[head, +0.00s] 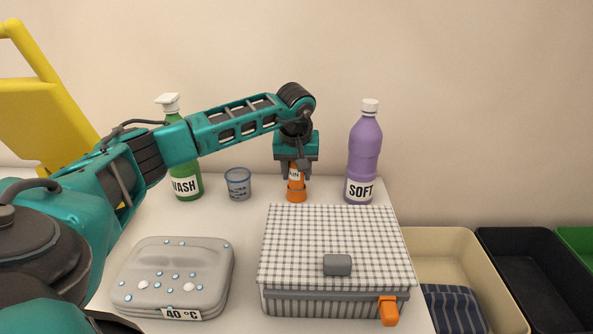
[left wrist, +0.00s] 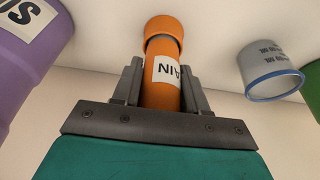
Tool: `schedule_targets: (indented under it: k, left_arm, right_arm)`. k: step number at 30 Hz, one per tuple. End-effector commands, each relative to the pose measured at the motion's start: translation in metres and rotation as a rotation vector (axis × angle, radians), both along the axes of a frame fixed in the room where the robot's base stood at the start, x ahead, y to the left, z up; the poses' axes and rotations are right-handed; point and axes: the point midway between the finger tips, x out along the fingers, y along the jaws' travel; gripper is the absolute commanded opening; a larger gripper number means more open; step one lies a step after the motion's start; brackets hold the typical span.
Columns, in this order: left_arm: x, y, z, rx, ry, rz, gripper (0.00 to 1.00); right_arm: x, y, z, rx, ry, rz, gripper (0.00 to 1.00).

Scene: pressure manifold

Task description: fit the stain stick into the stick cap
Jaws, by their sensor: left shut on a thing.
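The stain stick (head: 294,174) is an orange cylinder with a white label. My left gripper (head: 296,172) points down and is shut around it, with the stick upright between the fingers. The stick also shows in the left wrist view (left wrist: 163,92), held between both grey fingers. The orange stick cap (head: 297,197) stands on the table directly under the stick. In the left wrist view the cap (left wrist: 164,30) is wider than the stick and lines up with its lower end. A dark band shows where they meet; how deep the stick sits in the cap cannot be told. My right gripper is not in view.
A blue-rimmed measuring cup (head: 238,184) and green WASH bottle (head: 186,178) stand left of the cap. The purple SOFT bottle (head: 363,150) stands right. A checked-cloth-topped basket (head: 335,240) and grey case (head: 175,272) sit in front. Bins (head: 450,245) lie at the right.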

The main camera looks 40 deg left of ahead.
Motion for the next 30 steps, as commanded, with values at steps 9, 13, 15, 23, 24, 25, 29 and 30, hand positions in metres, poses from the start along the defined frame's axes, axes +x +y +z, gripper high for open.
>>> schedule_targets:
  k: [9, 13, 15, 23, 24, 25, 29, 30]
  left_arm:
    - [0.0, 0.0, -0.002, 0.0, 0.0, 0.0, 0.48]
    - [0.0, 0.0, -0.002, 0.0, 0.0, 0.0, 0.61]
    - [0.0, 0.0, -0.002, 0.0, 0.0, 0.0, 0.67]
    - [0.0, 0.0, -0.001, 0.0, 0.0, 0.0, 0.68]
    - [0.0, 0.0, 0.002, 0.0, -0.001, 0.0, 0.68]
    - [0.0, 0.0, 0.004, -0.001, -0.002, -0.001, 0.68]
    - [-0.004, -0.003, 0.022, 0.0, -0.004, 0.0, 0.68]
    - [-0.006, -0.005, 0.031, 0.0, -0.005, 0.0, 0.68]
  right_arm:
    - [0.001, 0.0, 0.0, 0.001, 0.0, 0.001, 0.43]
    - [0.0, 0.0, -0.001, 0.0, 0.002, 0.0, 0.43]
    - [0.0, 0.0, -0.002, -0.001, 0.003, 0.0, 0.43]
    - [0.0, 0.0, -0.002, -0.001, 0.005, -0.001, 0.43]
    - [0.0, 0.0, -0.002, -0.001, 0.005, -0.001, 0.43]
    - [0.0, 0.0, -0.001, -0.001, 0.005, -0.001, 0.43]
    - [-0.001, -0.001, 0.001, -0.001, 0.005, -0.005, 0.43]
    - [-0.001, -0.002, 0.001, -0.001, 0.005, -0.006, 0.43]
